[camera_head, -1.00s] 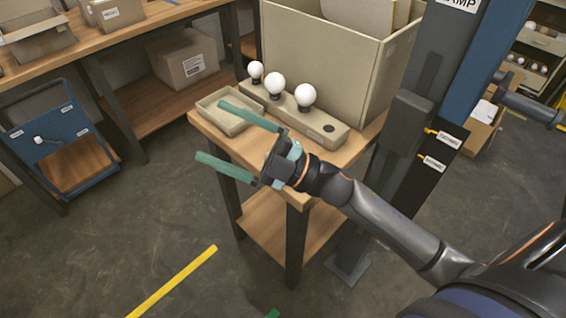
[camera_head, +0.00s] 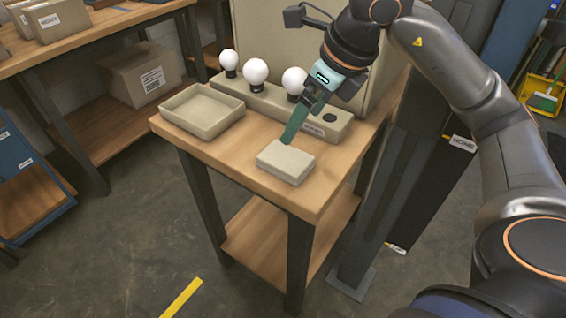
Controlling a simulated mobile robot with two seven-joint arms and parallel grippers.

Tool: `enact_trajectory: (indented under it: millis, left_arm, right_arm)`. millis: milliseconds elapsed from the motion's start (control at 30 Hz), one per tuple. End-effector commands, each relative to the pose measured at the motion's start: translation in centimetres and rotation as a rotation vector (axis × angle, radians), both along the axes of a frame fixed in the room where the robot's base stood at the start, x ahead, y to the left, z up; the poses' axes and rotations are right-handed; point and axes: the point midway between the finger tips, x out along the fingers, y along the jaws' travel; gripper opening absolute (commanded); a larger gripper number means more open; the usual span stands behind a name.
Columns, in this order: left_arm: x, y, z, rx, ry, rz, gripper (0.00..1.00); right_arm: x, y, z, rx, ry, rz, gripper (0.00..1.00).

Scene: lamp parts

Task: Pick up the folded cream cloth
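The folded cream cloth (camera_head: 285,163) looks like a flat, pale rectangular block. It lies on the wooden workbench (camera_head: 245,178), near its front edge. My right gripper (camera_head: 289,139) reaches in from the right and points down over the cloth. Its teal fingertips are at the cloth's back edge; I cannot tell whether they touch it. The fingers are seen nearly edge-on and overlap, so the gap between them is hidden. My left gripper is not in view.
An empty cream tray (camera_head: 203,108) sits left of the cloth. Behind it is a long cream holder (camera_head: 262,103) with three white bulbs and one empty hole. A large cream bin (camera_head: 290,45) stands at the back. A dark post (camera_head: 385,170) is close on the right.

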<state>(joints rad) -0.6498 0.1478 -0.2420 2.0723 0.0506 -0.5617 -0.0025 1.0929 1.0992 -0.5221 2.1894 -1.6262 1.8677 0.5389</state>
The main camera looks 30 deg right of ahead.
Motion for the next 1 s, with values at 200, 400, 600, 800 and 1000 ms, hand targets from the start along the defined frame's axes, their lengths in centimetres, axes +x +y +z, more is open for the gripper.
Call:
enact_trajectory:
  millis: [200, 400, 600, 800, 1000]
  left_arm:
    - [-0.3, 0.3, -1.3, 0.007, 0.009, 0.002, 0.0]
    - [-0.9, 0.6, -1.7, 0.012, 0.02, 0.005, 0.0]
    - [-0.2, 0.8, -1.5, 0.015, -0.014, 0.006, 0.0]
    - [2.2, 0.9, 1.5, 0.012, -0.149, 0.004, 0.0]
    - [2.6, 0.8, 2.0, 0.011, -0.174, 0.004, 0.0]
  right_arm:
    - [1.3, 0.7, -4.1, 0.003, 0.007, 0.005, 1.0]
    - [2.0, 1.0, -5.5, 0.005, 0.004, 0.005, 1.0]
    - [2.6, 1.4, -7.9, 0.004, 0.006, 0.006, 1.0]
    - [3.4, 1.7, -9.9, 0.006, 0.004, 0.007, 1.0]
    - [3.6, 1.8, -10.3, 0.006, 0.002, 0.006, 1.0]
